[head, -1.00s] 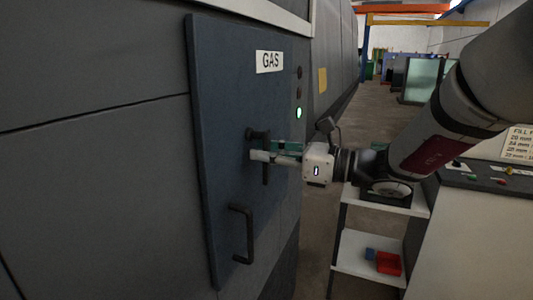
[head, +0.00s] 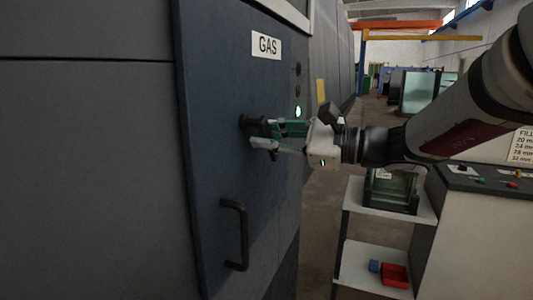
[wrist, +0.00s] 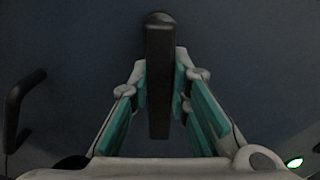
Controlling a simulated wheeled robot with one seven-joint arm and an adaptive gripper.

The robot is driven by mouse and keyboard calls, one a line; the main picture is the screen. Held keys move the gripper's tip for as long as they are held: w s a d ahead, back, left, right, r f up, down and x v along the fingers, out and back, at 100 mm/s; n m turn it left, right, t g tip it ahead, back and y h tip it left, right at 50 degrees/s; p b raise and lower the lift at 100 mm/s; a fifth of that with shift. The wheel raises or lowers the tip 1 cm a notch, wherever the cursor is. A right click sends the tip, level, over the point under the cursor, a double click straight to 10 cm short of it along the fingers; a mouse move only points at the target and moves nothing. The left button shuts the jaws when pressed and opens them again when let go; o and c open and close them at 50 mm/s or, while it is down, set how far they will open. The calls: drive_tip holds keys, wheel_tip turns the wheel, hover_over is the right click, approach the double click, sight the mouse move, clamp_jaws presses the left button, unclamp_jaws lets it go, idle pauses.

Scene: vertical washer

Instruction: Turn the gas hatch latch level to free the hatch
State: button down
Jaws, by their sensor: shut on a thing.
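The dark gas hatch (head: 215,150) stands flat against the grey machine wall, under a white GAS label (head: 267,45). Its black latch lever (head: 250,126) now looks about level, reaching right from its pivot. My gripper (head: 266,136) is shut on the lever, one finger above it and one below. In the wrist view, the lever (wrist: 159,90) runs between the two teal-padded fingers. The fingers hide part of the lever in the head view. A black pull handle (head: 242,232) is fixed to the hatch below the latch.
A green lamp (head: 298,112) glows at the hatch's right side. A white shelf unit (head: 385,212) with a red bin (head: 395,276) and a control console (head: 485,185) stand to the right. The aisle floor between them and the machine is open.

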sight(271, 135)
drive_tip(key=n+b, duration=0.3)
drive_tip(key=shift+w+d+r, duration=0.1)
drive_tip(key=shift+w, duration=0.25)
drive_tip(key=n+b, duration=0.2)
drive_tip(key=b, duration=0.1)
drive_tip(key=n+b, duration=0.1)
drive_tip(key=b, duration=0.1)
drive_tip(key=shift+w+r+n, duration=0.25)
drive_tip(key=shift+r+n, duration=0.05)
drive_tip(key=shift+r, duration=0.1)
drive_tip(key=n+b, duration=0.1)
drive_tip(key=b, duration=0.1)
drive_tip(key=r+n+b, duration=0.1)
drive_tip(key=n+b, duration=0.2)
drive_tip(key=shift+d+r+b, duration=0.1)
drive_tip(key=shift+r+b, duration=0.15)
drive_tip(key=shift+b, duration=0.05)
drive_tip(key=shift+r, duration=0.1)
drive_tip(key=c, duration=1.5)
unclamp_jaws()
drive_tip(key=v, duration=1.2)
drive_tip(key=shift+r, duration=0.1)
